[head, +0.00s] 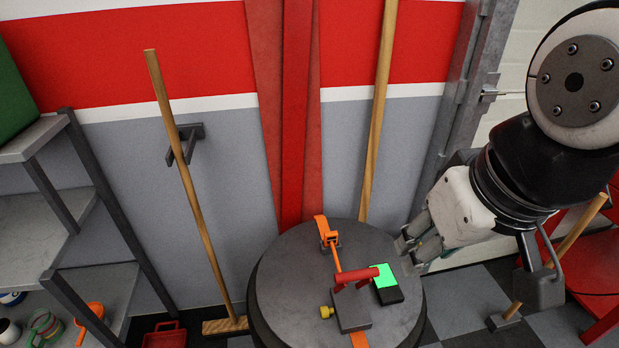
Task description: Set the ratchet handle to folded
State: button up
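The ratchet (353,312) is a dark grey block on an orange strap (334,252) that runs across the round grey drum top (290,265). Its red handle (357,275) stands up from the block, with its grip lying crosswise above the strap. A yellow knob (326,312) is at the block's left side. A black box with a bright green face (384,276) is just right of the handle. My gripper (408,255) is at the right edge of the drum, apart from the handle. Its fingers point down-left; their gap is too small to judge.
A wooden pole (378,110) stands behind the drum, and a broom (185,180) leans on the wall at left. A grey shelf (55,210) with cups is at far left. A red table (595,270) is at the right.

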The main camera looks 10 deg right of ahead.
aim_at(366, 276)
jog(key=j+z, duration=0.1)
jog(key=z, duration=0.3)
jog(key=j+z, duration=0.15)
jog(key=z, duration=0.2)
jog(key=k+j+z, duration=0.2)
jog(key=j, duration=0.2)
jog(key=j+z, duration=0.15)
jog(key=j, duration=0.25)
jog(key=k+j+z, duration=0.2)
jog(key=j, duration=0.15)
jog(key=j+z, duration=0.15)
jog(key=j, duration=0.2)
jog(key=k+j, duration=0.25)
jog(key=j, duration=0.2)
jog(key=k+j, duration=0.2)
jog(key=j, duration=0.2)
jog(key=i+j, duration=0.2)
jog(key=j, duration=0.15)
jog(key=i+j, duration=0.25)
jog(key=j+z, duration=0.05)
jog(key=j, duration=0.05)
